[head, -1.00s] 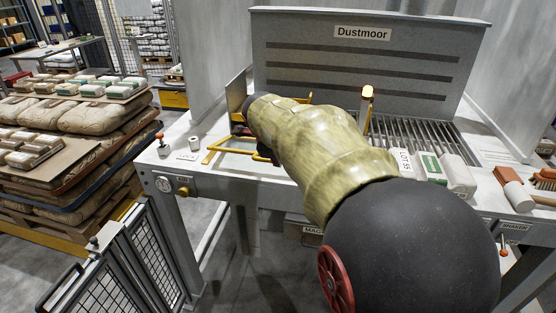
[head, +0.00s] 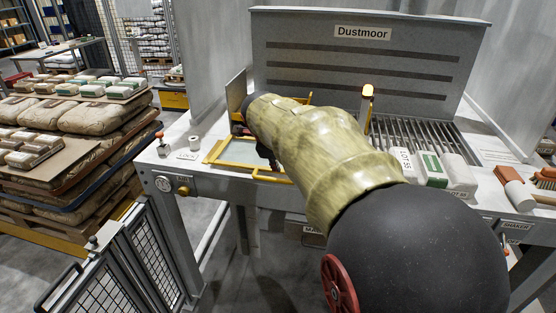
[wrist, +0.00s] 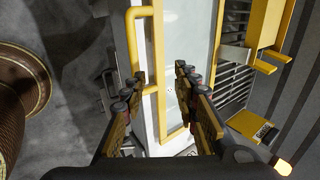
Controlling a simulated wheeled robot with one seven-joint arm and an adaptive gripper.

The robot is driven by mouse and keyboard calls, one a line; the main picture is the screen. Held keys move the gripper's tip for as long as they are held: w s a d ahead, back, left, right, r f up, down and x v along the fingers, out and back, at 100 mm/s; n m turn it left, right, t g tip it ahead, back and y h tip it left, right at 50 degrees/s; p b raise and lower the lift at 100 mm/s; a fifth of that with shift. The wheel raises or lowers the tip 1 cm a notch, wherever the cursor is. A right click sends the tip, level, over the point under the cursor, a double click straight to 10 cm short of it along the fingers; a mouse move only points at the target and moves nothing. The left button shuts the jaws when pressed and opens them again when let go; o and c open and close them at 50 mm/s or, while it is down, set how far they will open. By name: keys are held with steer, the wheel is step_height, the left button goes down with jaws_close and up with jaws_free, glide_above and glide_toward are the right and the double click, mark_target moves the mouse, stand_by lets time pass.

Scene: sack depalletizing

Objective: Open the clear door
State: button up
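The clear door (head: 238,152) is a clear pane in a yellow frame at the left of the grey Dustmoor station. In the head view it looks close to level with the worktop; I cannot tell how far it is open. In the wrist view the pane (wrist: 174,50) runs up the middle, with its yellow handle (wrist: 131,45) along the left side. My gripper (wrist: 161,75) is open, its two fingers apart over the lower part of the frame and the handle's near end. Contact cannot be made out. In the head view my arm partly hides the gripper and the door's right side.
An orange-topped lever (head: 160,143) stands at the left corner. A mesh gate (head: 115,270) is at the front left.

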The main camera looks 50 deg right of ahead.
steer(key=v, duration=1.1)
steer(key=shift+a, duration=0.1)
